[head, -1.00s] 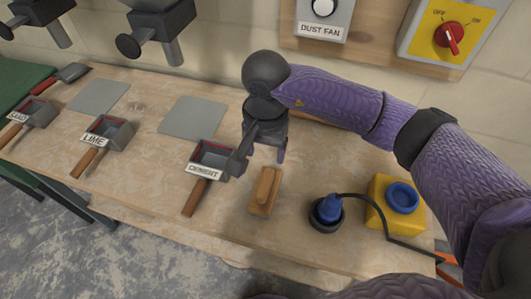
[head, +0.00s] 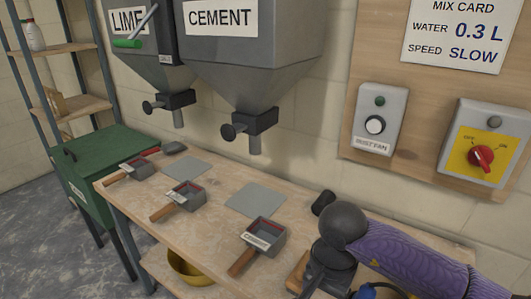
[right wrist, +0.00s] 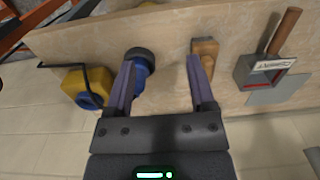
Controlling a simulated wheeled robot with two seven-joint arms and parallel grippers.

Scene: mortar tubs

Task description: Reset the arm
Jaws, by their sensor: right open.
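My right arm, purple with a dark wrist, comes in from the right in the head view and reaches over the right part of the workbench (head: 217,221). Its gripper (right wrist: 162,84) shows in the right wrist view with two fingers spread apart and nothing between them. A wooden block (right wrist: 205,48) lies on the bench near one finger. A blue-and-black round item (right wrist: 142,68) is partly behind the other finger. In the head view the dark wrist hides much of the gripper. My left gripper is in neither current view.
The scoop labelled CEMENT (head: 264,236) and two similar scoops (head: 186,195) (head: 138,168) lie along the bench. Grey hoppers (head: 240,60) hang above. A yellow box (right wrist: 75,82) with a cable is near the gripper. The fan switch (head: 379,120) and speed switch (head: 486,145) are on the wall.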

